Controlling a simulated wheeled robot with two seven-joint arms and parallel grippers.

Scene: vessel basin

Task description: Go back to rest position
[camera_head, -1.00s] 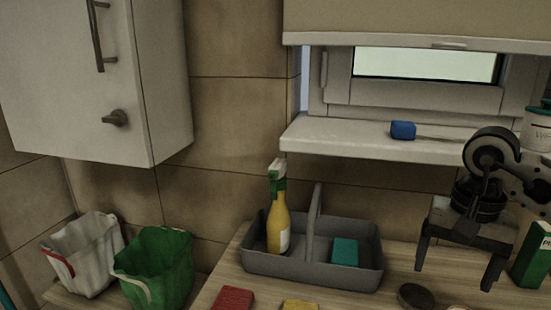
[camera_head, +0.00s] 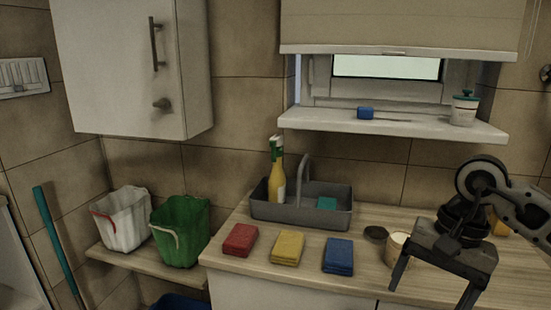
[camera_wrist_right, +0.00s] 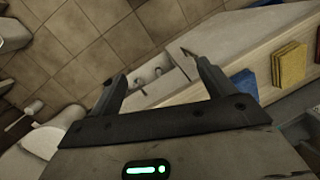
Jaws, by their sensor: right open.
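My right gripper (camera_head: 432,290) is open and empty at the right of the head view, in front of the counter. In the right wrist view its two fingers (camera_wrist_right: 160,85) stand wide apart with nothing between them. Behind it on the counter (camera_head: 375,222) are a round cream container (camera_head: 397,246) and a dark round item (camera_head: 375,233). Red (camera_head: 240,240), yellow (camera_head: 287,248) and blue (camera_head: 338,256) cloths or sponges lie in a row along the front edge. My left gripper is in neither current view.
A grey caddy (camera_head: 300,214) holds a yellow spray bottle (camera_head: 277,180) and a teal sponge (camera_head: 327,203). White (camera_head: 122,222) and green (camera_head: 180,232) buckets stand on a low shelf at left. A blue brush (camera_head: 365,113) and a white jar (camera_head: 464,110) sit on the windowsill.

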